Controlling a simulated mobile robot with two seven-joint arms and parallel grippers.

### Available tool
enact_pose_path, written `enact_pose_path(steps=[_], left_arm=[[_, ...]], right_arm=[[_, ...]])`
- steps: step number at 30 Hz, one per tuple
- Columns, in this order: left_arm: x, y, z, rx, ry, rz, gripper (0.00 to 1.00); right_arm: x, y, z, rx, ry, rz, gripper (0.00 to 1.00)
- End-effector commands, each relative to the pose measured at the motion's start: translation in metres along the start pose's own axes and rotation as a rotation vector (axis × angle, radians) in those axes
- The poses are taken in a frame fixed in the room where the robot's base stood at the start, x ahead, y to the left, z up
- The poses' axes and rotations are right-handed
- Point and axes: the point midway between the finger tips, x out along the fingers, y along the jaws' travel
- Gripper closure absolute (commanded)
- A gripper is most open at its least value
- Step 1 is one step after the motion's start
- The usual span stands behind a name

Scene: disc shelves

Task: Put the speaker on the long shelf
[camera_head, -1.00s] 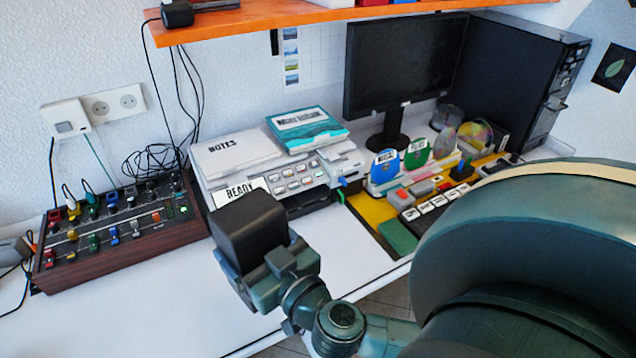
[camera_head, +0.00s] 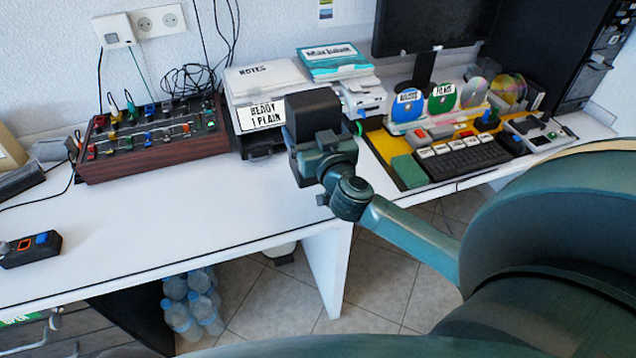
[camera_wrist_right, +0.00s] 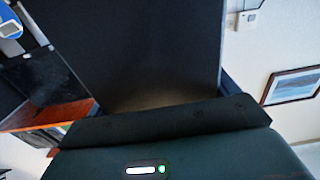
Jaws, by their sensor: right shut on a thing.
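The speaker is a black box (camera_head: 312,112), held upright in front of the printer in the head view. My right gripper (camera_head: 322,158) is shut on it from below and in front, above the white desk. In the right wrist view the box's dark face (camera_wrist_right: 130,45) fills the upper middle, above the dark gripper body; the fingertips are hidden there. The orange long shelf is out of the head view now. An orange board edge (camera_wrist_right: 62,114) shows at the lower left of the wrist view; I cannot tell whether it is that shelf. My left gripper is not in view.
The white desk (camera_head: 190,215) has free room at the front. A mixer (camera_head: 150,140) stands left, a printer with a sign (camera_head: 262,117) behind the speaker. A monitor (camera_head: 435,25), disc stands and a keyboard (camera_head: 465,158) are right. Water bottles (camera_head: 192,300) stand below.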

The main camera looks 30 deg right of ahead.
Motion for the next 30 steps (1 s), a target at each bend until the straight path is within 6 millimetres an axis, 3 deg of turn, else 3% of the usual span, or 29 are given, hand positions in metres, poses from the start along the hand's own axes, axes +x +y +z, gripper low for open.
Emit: enact_pose_path(steps=[7,16,21,30], left_arm=[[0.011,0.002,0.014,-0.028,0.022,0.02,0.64],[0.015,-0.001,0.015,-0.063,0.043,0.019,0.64],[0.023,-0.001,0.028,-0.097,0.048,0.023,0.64],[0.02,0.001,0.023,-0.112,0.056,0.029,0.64]], right_arm=[[0.005,0.003,0.046,0.009,-0.002,0.009,0.55],[0.005,0.003,0.07,0.007,0.001,0.008,0.55],[0.004,0.002,0.096,0.008,0.0,0.008,0.55],[0.005,0.003,0.097,0.004,0.002,0.007,0.55]])
